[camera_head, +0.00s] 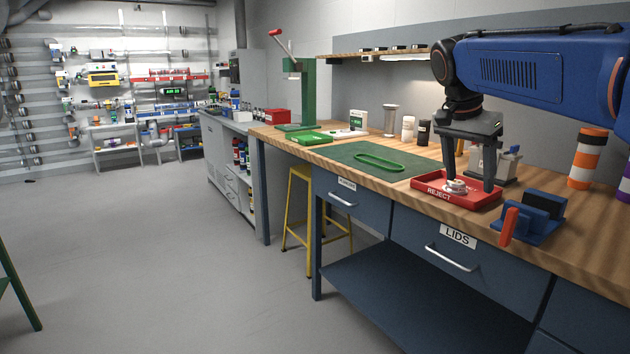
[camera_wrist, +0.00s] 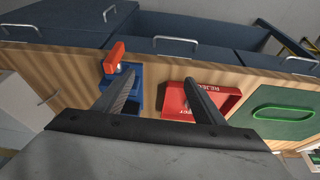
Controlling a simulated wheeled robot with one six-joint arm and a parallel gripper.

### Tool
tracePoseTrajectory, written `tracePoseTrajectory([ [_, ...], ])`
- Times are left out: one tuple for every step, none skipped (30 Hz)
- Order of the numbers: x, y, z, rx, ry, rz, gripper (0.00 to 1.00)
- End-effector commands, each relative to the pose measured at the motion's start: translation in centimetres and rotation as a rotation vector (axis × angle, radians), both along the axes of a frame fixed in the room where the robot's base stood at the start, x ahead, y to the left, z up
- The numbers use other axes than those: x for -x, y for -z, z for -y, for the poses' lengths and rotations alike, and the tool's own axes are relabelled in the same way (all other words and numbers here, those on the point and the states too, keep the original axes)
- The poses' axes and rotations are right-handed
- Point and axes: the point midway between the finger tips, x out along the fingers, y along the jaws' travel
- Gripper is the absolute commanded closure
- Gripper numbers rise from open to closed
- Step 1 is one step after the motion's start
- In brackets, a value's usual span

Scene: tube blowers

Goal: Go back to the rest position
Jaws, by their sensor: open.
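My gripper (camera_head: 469,185) points down over the right part of the wooden workbench (camera_head: 590,240). Its two fingers are apart, and they also show spread in the wrist view (camera_wrist: 160,95). The fingers are at the red REJECT tray (camera_head: 455,202), in front of or over it. A small light metallic object (camera_head: 456,186) lies in the tray between the fingers in the head view; I cannot tell whether the fingers touch it. In the wrist view the tray (camera_wrist: 230,104) is partly hidden by the right finger.
A blue fixture with an orange handle (camera_head: 530,218) stands right of the tray. A green mat (camera_head: 345,160) with a green ring (camera_head: 380,162) lies left. A striped orange-white cylinder (camera_head: 586,158) stands at the right back. A yellow stool (camera_head: 300,210) stands before the bench.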

Motion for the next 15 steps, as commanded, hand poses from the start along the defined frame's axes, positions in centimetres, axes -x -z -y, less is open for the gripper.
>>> tracePoseTrajectory([
  [1.0,0.4,-0.1,-0.003,-0.029,-0.002,0.36],
  [1.5,0.7,-0.1,-0.006,-0.049,-0.003,0.36],
  [2.3,1.2,-0.3,-0.01,-0.08,-0.006,0.36],
  [2.9,1.6,-0.3,-0.012,-0.105,-0.008,0.36],
  [3.6,2.0,-0.4,-0.015,-0.131,-0.008,0.36],
  [4.7,2.8,-0.6,-0.019,-0.172,-0.011,0.36],
  [5.5,3.3,-0.7,-0.022,-0.203,-0.013,0.36],
  [6.4,3.9,-0.8,-0.024,-0.235,-0.014,0.36],
  [7.4,4.8,-1.0,-0.027,-0.279,-0.015,0.36],
  [8.3,5.4,-1.2,-0.03,-0.311,-0.015,0.36],
  [9.1,6.0,-1.3,-0.031,-0.343,-0.015,0.36],
  [10.2,7.0,-1.5,-0.033,-0.385,-0.014,0.36],
  [11.1,7.7,-1.7,-0.035,-0.417,-0.013,0.36],
  [11.9,8.4,-1.8,-0.035,-0.448,-0.012,0.36],
  [13.0,9.3,-2.0,-0.035,-0.49,-0.011,0.36],
])
